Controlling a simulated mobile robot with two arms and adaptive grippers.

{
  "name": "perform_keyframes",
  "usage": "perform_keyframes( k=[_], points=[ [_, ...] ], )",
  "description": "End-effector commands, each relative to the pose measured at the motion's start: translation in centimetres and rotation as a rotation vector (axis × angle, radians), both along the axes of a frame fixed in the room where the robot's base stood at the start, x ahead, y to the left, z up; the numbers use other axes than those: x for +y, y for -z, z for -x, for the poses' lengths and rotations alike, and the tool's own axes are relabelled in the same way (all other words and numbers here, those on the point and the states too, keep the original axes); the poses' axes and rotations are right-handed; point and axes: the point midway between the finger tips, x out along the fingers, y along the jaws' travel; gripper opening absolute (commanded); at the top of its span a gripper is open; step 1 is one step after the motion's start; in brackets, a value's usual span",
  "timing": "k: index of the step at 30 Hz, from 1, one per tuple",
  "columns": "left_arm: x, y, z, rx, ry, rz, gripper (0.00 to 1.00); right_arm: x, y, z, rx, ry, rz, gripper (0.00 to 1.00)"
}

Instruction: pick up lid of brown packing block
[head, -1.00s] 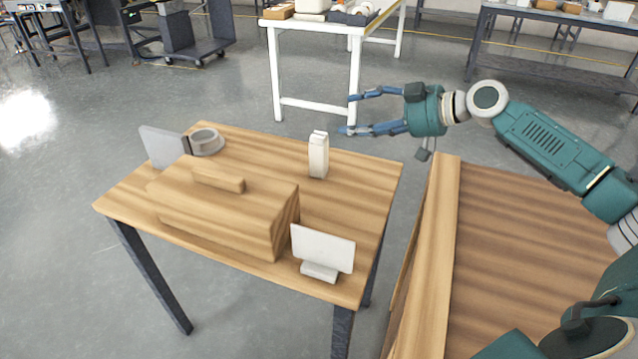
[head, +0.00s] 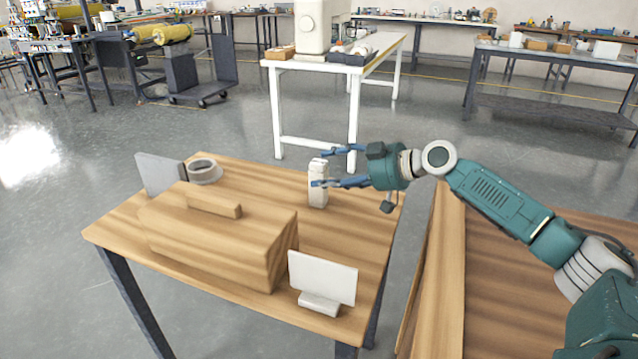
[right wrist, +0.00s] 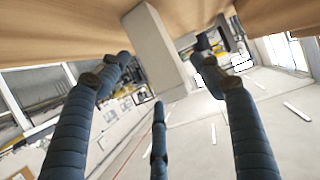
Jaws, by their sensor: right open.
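The brown packing block (head: 205,249) is a wood-grained box on the small wooden table. Its lid has a bar-shaped handle (head: 214,204) on top; the seam between lid and box is hard to make out. My right gripper (head: 321,168) is open, to the right of and behind the block, at the white upright carton (head: 318,197). In the right wrist view the carton (right wrist: 160,45) shows between the spread fingers, and I cannot tell whether they touch it. My left gripper is not in view.
A white sign on a stand (head: 322,277) is at the table's front right. A grey round ring (head: 204,172) and a grey panel (head: 158,174) stand behind the block at left. A larger wooden surface (head: 500,255) lies to the right. The tabletop (head: 350,226) is bare at right.

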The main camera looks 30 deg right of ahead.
Motion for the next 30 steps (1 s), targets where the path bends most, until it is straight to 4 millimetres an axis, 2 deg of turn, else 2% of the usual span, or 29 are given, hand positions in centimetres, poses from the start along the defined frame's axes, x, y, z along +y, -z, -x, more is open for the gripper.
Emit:
perform_keyframes(
  k=[6,14,17,21,23,30],
  points=[
    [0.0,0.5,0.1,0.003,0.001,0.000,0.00,1.5,1.0,-2.3,-0.002,0.000,-0.001,0.65],
    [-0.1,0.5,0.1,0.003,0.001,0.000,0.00,1.7,1.3,-2.6,0.000,0.001,0.000,0.65],
    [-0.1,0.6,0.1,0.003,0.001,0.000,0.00,1.7,1.2,-2.6,0.000,0.001,0.000,0.49],
    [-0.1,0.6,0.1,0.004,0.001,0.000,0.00,1.7,1.3,-2.6,0.000,0.001,0.000,0.21],
    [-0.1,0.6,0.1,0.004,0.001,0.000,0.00,1.7,1.2,-2.5,0.000,0.001,0.000,0.11],
    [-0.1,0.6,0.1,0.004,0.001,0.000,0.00,1.7,1.1,-2.6,-0.003,0.001,0.000,0.11]
  ],
)
